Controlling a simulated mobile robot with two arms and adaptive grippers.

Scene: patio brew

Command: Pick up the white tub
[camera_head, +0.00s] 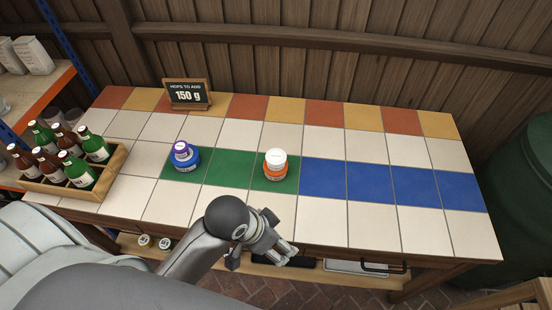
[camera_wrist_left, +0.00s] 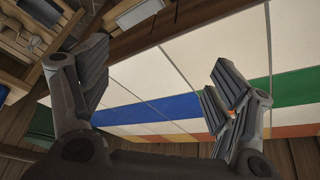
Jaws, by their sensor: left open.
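The white tub (camera_head: 275,156) is stacked on an orange tub (camera_head: 275,172), on the right end of the green tile strip. My left gripper (camera_head: 285,254) is over the table's front edge, in front of the tubs and apart from them. In the left wrist view its two fingers (camera_wrist_left: 158,88) are spread with nothing held between them. There the white tub cannot be made out; a small orange patch shows at the right finger, which hides what is behind it. My right gripper is not in view.
A purple-topped tub (camera_head: 182,149) stands on a blue tub (camera_head: 184,165) to the left. A wooden crate (camera_head: 84,196) of bottles is at the far left. A sign (camera_head: 187,94) reading 150 g stands at the back. The blue strip (camera_head: 370,183) on the right is clear.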

